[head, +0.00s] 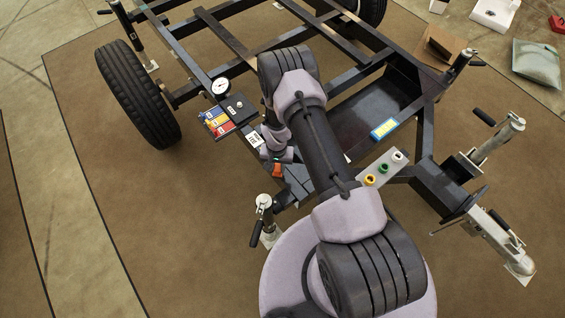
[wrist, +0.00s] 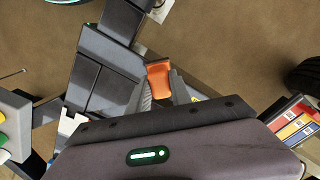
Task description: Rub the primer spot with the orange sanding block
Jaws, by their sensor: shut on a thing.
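The orange sanding block (wrist: 159,80) is between the fingers of my gripper (wrist: 161,92) in the wrist view. A small orange part of it also shows in the head view (head: 277,170), beside the dark frame at the near left. My gripper is shut on the block. The block is close to the dark grey frame beam (wrist: 103,62); I cannot tell whether they touch. I cannot pick out the primer spot for certain in either view. My arm covers part of the frame in the head view.
A panel with red, yellow and blue labelled blocks (head: 215,122) and a round gauge (head: 220,87) is left of my arm. A plate with coloured rings (head: 383,167) is to the right. A jack (head: 266,222) stands near the front left. Brown floor (head: 190,230) is clear.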

